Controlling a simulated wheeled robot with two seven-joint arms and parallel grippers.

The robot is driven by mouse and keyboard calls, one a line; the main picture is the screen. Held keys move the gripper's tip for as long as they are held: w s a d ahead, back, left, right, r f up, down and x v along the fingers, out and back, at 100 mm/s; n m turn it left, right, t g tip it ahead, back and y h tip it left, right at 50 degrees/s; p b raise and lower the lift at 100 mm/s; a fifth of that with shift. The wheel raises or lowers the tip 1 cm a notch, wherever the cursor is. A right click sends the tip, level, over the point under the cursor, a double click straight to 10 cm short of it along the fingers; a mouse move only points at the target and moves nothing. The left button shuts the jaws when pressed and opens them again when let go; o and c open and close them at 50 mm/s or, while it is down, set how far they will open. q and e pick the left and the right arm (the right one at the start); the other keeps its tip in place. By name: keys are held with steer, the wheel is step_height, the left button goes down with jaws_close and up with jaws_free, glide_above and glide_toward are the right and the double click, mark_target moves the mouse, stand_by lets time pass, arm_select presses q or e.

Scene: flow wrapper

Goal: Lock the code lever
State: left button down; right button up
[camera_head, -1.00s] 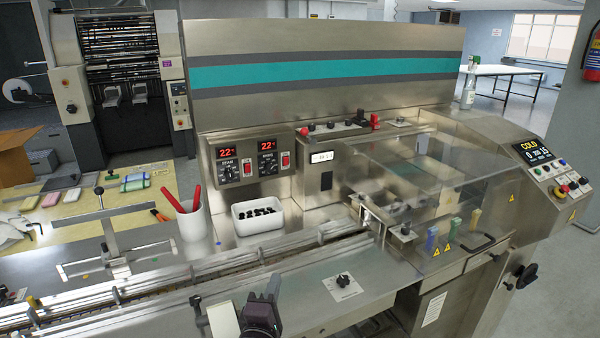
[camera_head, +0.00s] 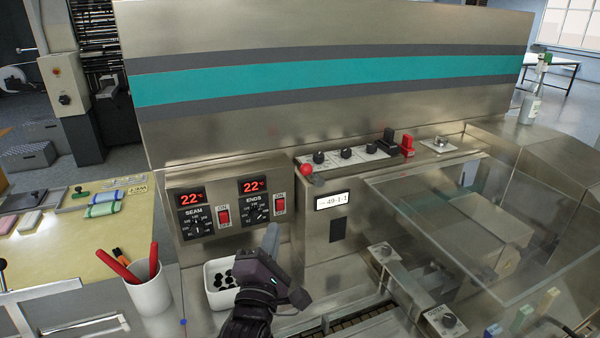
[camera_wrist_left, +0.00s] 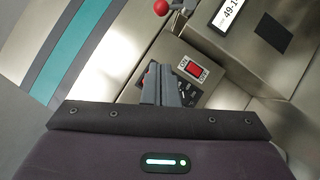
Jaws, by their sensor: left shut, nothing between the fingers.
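A small lever with a red ball knob (camera_head: 306,169) sits at the upper left corner of the housing with the white code display (camera_head: 332,201), which reads about 49-1-1. I take it for the code lever. The red knob also shows in the left wrist view (camera_wrist_left: 161,7), at the top edge, with the display (camera_wrist_left: 232,14) to its right. My left gripper (camera_head: 271,236) is shut and empty, below and left of the knob and apart from it. Its fingers (camera_wrist_left: 158,80) point up toward the panel in the wrist view. My right gripper is in neither view.
The heater panel with ENDS (camera_head: 255,212) and SEAM (camera_head: 197,221) dials stands just left of the gripper. A white bin of black parts (camera_head: 214,269) and a cup of red pens (camera_head: 149,292) are lower left. A clear cover (camera_head: 480,230) lies right.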

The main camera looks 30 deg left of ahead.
mark_target(312, 173)
arm_select(q)
steer(key=d+r+p+x, duration=0.1)
steer(key=p+x, duration=0.5)
steer(key=x, duration=0.6)
steer(key=shift+w+d+r+p, duration=0.3)
steer(key=shift+w+d, duration=0.2)
steer(key=shift+d, duration=0.2)
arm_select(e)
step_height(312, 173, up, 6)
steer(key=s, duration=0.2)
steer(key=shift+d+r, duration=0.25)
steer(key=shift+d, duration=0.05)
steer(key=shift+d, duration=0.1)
